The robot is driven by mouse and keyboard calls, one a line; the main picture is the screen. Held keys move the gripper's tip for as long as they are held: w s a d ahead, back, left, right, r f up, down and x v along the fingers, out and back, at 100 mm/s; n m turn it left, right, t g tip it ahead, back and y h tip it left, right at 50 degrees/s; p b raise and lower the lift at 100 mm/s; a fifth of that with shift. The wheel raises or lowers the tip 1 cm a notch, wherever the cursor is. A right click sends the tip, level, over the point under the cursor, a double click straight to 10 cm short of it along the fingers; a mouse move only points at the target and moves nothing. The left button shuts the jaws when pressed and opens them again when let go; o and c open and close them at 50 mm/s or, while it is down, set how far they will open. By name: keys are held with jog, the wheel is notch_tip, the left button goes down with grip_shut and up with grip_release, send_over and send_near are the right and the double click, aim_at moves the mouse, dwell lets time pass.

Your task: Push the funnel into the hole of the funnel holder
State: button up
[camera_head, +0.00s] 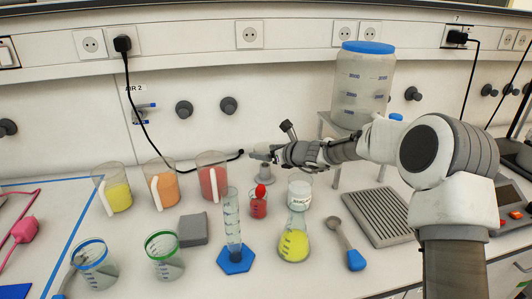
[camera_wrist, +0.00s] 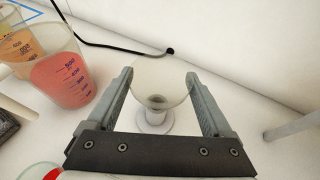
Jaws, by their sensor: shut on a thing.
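The funnel (camera_wrist: 162,88) is a pale, translucent cone, seen from above in the wrist view with its wide mouth up. My gripper (camera_wrist: 158,77) is shut on it, with one finger on each side of its rim. The funnel holder (camera_wrist: 153,127) is a pale grey round piece directly below. The funnel's stem and the holder's hole are hidden, so I cannot tell how deep the funnel sits. In the head view my gripper (camera_head: 262,153) is just above the holder (camera_head: 266,173), near the back of the bench.
A beaker of red juice (camera_head: 213,177) stands just left of the gripper. Orange (camera_head: 161,183) and yellow (camera_head: 113,188) beakers stand farther left. A small red-topped vessel (camera_head: 259,202) and a yellow flask (camera_head: 293,243) stand in front. A large blue-lidded jar (camera_head: 362,85) stands behind right.

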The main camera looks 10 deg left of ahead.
jog(key=shift+f+b, duration=0.75)
jog(key=o, duration=1.2)
jog(key=shift+o, duration=0.2)
jog(key=shift+d+r, duration=0.1)
jog(key=v, duration=1.7)
jog(key=s+d+r+n+g+h+p, duration=0.2)
jog(key=s+r+n, duration=0.2)
jog(key=s+n, duration=0.35)
jog(key=s+d+r+n+g+h+p, duration=0.1)
jog(key=s+d+r+n+p, duration=0.15)
jog(key=s+n, duration=0.55)
jog(key=s+d+r+n+h+p, duration=0.2)
jog(key=s+d+n+h, duration=0.2)
jog(key=s+d, duration=0.3)
jog(key=s+d+r+n+h+p, duration=0.1)
jog(key=s+d+r+n+h, duration=0.1)
jog(key=s+d+n, duration=0.4)
jog(key=s+d+h, duration=0.1)
jog(key=s+d, duration=0.1)
jog(key=s, duration=0.3)
jog(key=shift+d+h+p, duration=0.25)
jog(key=shift+h+p, duration=0.15)
